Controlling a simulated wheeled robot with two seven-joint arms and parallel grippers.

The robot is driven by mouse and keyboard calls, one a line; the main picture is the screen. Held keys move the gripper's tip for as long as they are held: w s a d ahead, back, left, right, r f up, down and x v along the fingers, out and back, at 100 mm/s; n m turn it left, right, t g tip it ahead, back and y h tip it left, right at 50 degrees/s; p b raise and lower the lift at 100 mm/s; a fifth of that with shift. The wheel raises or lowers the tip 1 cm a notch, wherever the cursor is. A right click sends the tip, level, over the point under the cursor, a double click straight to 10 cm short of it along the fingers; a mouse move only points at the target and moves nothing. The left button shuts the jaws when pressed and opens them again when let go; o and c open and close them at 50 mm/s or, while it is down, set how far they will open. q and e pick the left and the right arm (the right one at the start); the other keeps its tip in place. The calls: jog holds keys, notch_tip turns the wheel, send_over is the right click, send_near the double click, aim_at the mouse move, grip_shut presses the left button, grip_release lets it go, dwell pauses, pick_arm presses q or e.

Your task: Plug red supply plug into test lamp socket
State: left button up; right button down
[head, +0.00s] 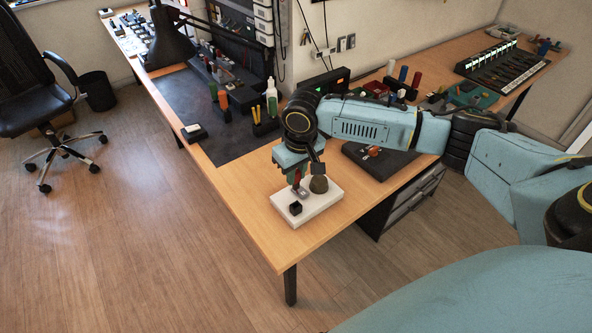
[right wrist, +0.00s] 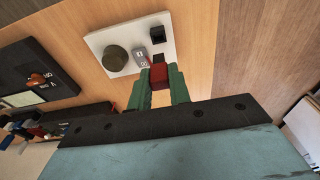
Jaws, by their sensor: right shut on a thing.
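The red plug (head: 297,176) is held between the fingers of my right gripper (head: 300,180), which points down over the white lamp board. In the right wrist view the red plug (right wrist: 159,73) sits between the green fingers of the gripper (right wrist: 159,82). The white board (head: 317,209) lies near the table corner. It carries a dark dome (head: 318,184), a black block (head: 295,208) and a small grey piece (right wrist: 141,57). The plug's end is close to the grey piece; whether it touches or enters it I cannot tell. My left gripper is out of view.
A dark panel (head: 358,163) with an orange knob (right wrist: 40,80) lies beside the board. Bottles (head: 271,100) and tools stand behind on the dark mat (head: 190,110). The table's front edge is close to the board.

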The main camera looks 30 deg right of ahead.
aim_at(297, 183)
jog(key=shift+r+p, duration=0.1)
jog(key=shift+p, duration=0.3)
jog(key=shift+f, duration=1.8)
pick_arm(q)
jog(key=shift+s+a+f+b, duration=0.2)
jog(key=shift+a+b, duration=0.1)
jog(key=shift+b, duration=0.3)
pick_arm(e)
jog(key=shift+f, duration=1.2)
pick_arm(q)
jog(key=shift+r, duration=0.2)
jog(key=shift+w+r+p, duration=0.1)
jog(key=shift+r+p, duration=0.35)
jog(key=shift+p, duration=0.15)
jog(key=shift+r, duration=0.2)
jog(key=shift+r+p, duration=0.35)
jog(key=shift+p, duration=0.2)
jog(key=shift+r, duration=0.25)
